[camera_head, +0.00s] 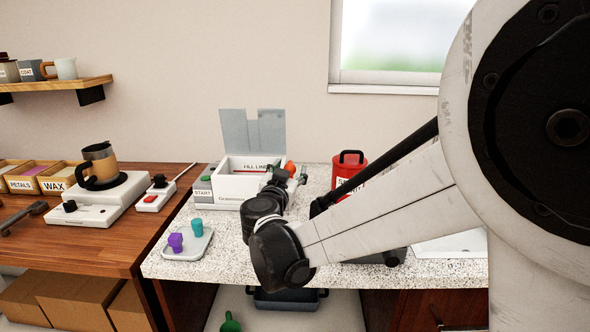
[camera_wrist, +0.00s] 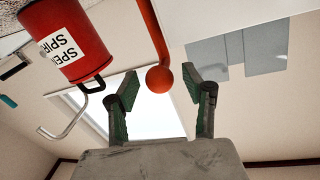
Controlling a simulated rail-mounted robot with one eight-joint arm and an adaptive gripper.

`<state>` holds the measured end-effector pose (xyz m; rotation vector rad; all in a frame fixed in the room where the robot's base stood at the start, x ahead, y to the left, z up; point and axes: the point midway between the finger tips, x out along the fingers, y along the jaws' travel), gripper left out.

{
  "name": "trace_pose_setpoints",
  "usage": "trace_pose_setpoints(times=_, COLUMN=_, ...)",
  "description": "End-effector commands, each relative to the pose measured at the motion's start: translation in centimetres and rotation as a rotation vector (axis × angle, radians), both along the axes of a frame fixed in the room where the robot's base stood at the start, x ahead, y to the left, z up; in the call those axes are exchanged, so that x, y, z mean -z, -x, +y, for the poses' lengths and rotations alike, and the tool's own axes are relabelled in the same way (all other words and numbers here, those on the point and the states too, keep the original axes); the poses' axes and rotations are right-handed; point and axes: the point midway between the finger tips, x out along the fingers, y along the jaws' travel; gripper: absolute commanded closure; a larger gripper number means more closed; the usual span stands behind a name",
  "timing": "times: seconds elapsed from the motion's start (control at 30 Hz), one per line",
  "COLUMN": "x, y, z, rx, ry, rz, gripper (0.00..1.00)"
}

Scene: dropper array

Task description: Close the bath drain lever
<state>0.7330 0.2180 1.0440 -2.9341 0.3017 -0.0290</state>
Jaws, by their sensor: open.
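The bath is a white box (camera_head: 238,186) with a "FILL LINE" label, on the speckled counter, its clear lid (camera_head: 240,132) raised. The drain lever is an orange-red rod ending in a round knob (camera_wrist: 159,78) in the wrist view. An orange-red part of it (camera_head: 290,168) shows at the bath's right side in the head view. My gripper (camera_wrist: 160,84) is open, a green-padded finger on either side of the knob, with visible gaps on both sides. The knob appears level with the fingertips; exact depth is unclear. In the head view my gripper (camera_head: 288,172) is by the bath's right end.
A red "SPENT SPIRIT" can (camera_wrist: 66,42) stands behind my arm, also in the head view (camera_head: 348,160). A small tray (camera_head: 188,246) with purple and teal pieces sits at the counter's front left. A wooden table (camera_head: 105,240) with a cup on a white device adjoins left.

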Motion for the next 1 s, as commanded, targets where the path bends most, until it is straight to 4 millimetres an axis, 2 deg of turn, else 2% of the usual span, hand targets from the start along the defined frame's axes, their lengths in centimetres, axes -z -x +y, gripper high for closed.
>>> trace_pose_setpoints(times=0.37, x=0.00, y=-0.41, z=0.02, rx=-0.001, ry=0.000, rz=0.000, gripper=0.56)
trace_pose_setpoints(times=0.7, x=0.00, y=-0.39, z=0.02, rx=-0.001, ry=0.000, rz=0.000, gripper=1.00)
trace_pose_setpoints(times=1.0, x=0.01, y=-0.40, z=0.13, rx=0.028, ry=0.000, rz=0.000, gripper=1.00)
